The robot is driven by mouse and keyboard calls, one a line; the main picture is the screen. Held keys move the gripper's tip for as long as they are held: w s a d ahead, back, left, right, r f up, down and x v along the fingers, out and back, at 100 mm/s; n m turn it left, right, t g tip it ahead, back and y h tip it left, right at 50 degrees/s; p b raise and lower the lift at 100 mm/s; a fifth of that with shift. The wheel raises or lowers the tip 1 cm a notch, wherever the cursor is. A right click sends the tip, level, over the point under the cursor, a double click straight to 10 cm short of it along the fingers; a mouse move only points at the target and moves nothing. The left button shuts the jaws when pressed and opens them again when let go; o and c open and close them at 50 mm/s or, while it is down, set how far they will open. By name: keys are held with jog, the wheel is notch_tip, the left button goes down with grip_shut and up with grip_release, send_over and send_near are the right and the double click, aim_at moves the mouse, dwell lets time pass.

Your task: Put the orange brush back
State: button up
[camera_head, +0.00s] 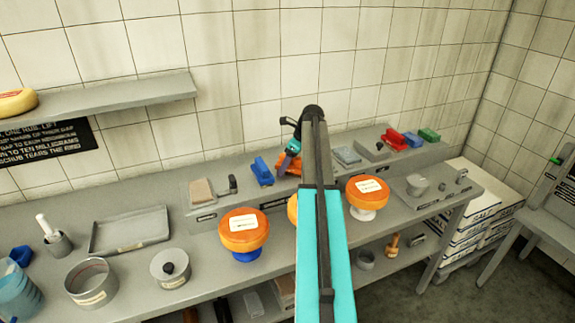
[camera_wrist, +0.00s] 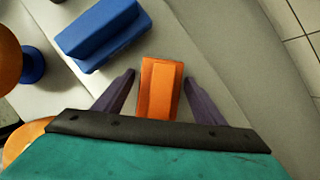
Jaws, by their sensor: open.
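The orange brush (camera_wrist: 159,88) lies between the two parted fingers of my gripper (camera_wrist: 160,98) in the wrist view. A gap shows on both sides of it, so the fingers do not touch it. In the head view the orange brush (camera_head: 289,166) is at the raised back ledge, partly hidden by my gripper (camera_head: 291,155) and arm. A blue brush (camera_head: 262,171) stands just left of it; it also shows at the upper left in the wrist view (camera_wrist: 101,32). What lies under the orange brush is hidden.
Orange cheese wheels sit on stands, one on a blue stand (camera_head: 243,232) and one on a white stand (camera_head: 367,192); another is mostly hidden by my arm. Red (camera_head: 393,139) and green (camera_head: 429,135) brushes stand farther right on the ledge. A grey tray (camera_head: 130,230) lies on the left.

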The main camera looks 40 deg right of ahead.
jog(key=shift+r, duration=0.1)
jog(key=shift+b+v, duration=1.6)
jog(key=shift+v, duration=4.5)
